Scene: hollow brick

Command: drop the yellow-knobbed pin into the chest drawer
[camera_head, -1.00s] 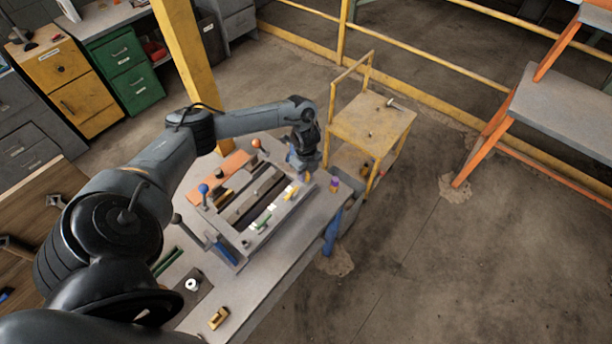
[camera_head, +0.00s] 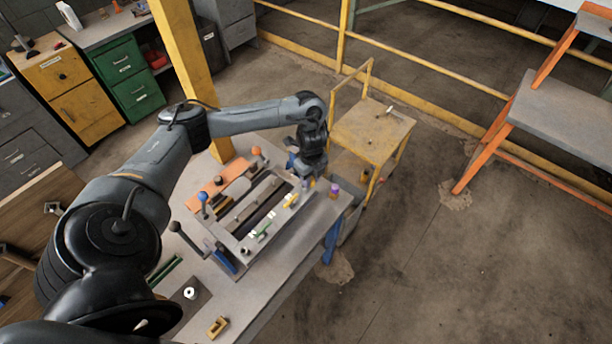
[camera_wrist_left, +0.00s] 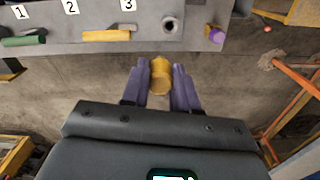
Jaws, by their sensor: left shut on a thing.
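My left gripper (camera_head: 312,176) is over the far right end of the workbench in the head view. In the left wrist view its purple fingers (camera_wrist_left: 160,72) are shut on the yellow-knobbed pin (camera_wrist_left: 160,77). Only the yellow knob shows clearly between the fingers; the rest of the pin is hidden. The knob appears just beyond the bench edge, with floor behind it. Drawer fronts stand at the far left in the head view: grey (camera_head: 20,152), yellow (camera_head: 85,105) and green (camera_head: 125,60). I cannot tell which one is the chest drawer. My right gripper is not in view.
A metal fixture (camera_head: 228,240) with coloured handles lies on the workbench (camera_head: 262,290). A purple-knobbed piece (camera_head: 335,189) stands near the bench edge. A yellow cart (camera_head: 375,132) stands close beyond it. A yellow post (camera_head: 183,60) rises behind.

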